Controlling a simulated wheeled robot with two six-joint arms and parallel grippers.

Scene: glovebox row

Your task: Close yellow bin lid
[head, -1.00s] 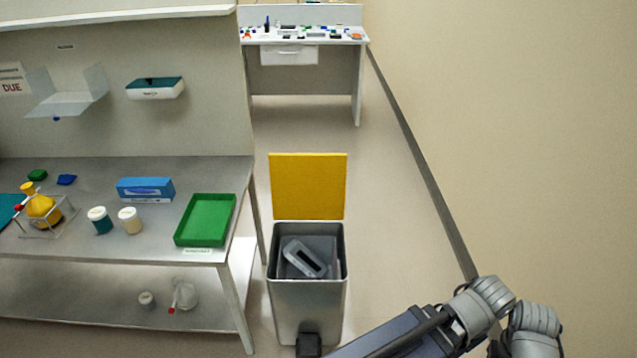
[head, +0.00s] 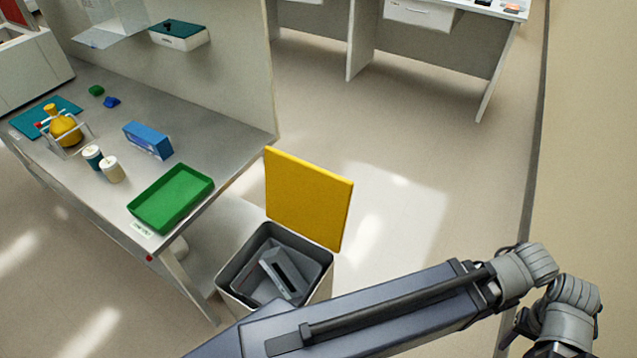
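The yellow lid (head: 308,198) stands upright, open, at the far edge of a grey bin (head: 243,250) on the floor. The bin's top is uncovered, and a grey object (head: 282,272) with a dark slot lies inside it.
A steel bench stands left of the bin, with a green tray (head: 172,198), a blue box (head: 148,141), two jars and a yellow flask (head: 65,128). A wall runs along the right. Open floor lies beyond the lid, before another desk (head: 430,45).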

